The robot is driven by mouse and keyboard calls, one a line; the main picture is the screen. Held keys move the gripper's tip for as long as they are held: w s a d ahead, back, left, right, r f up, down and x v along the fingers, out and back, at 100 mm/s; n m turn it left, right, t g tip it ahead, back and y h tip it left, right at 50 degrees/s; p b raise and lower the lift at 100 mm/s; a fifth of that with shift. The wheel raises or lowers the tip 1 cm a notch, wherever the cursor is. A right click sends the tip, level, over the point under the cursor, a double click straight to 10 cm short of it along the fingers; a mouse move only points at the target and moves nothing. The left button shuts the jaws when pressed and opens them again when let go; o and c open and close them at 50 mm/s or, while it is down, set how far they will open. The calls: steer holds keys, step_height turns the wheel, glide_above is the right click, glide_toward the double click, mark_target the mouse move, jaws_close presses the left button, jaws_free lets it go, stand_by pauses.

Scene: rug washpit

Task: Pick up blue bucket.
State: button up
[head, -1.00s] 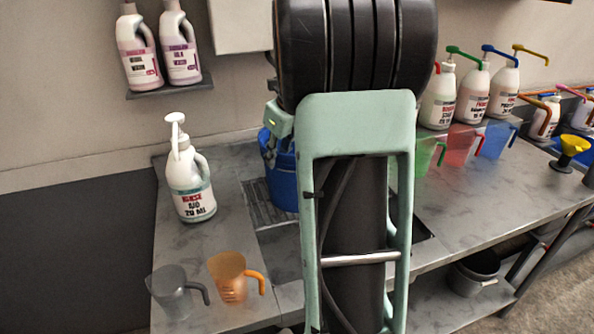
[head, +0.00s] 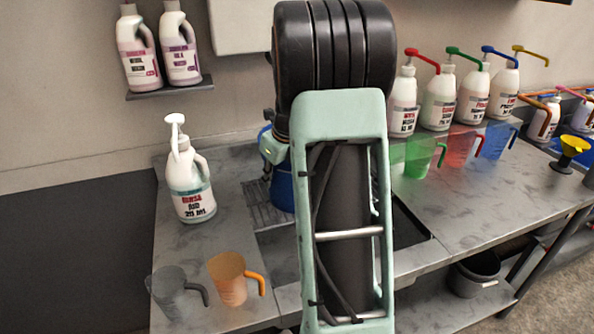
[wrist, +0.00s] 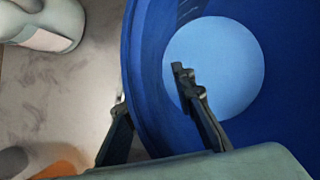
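The blue bucket (head: 284,190) stands at the grated part of the grey counter in the head view, largely hidden behind my arm. In the wrist view I look down into the bucket (wrist: 145,45), with its lighter blue round bottom in sight and no contents visible. My gripper (wrist: 152,90) is open over the bucket's near-left wall. One finger is outside the bucket on the left, and the other is over its inside. The fingers are apart with the wall between them. I cannot tell whether either finger touches it.
A white pump bottle (head: 188,178), a grey jug (head: 178,294) and an orange jug (head: 230,280) stand left of the bucket. Coloured jugs, such as a green one (head: 413,158), and several pump bottles line the right counter. A shelf (head: 170,88) holds two bottles.

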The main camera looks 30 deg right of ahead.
jaws_close()
steer(key=shift+w+r, duration=0.1)
steer(key=shift+r, duration=0.1)
stand_by(0.3)
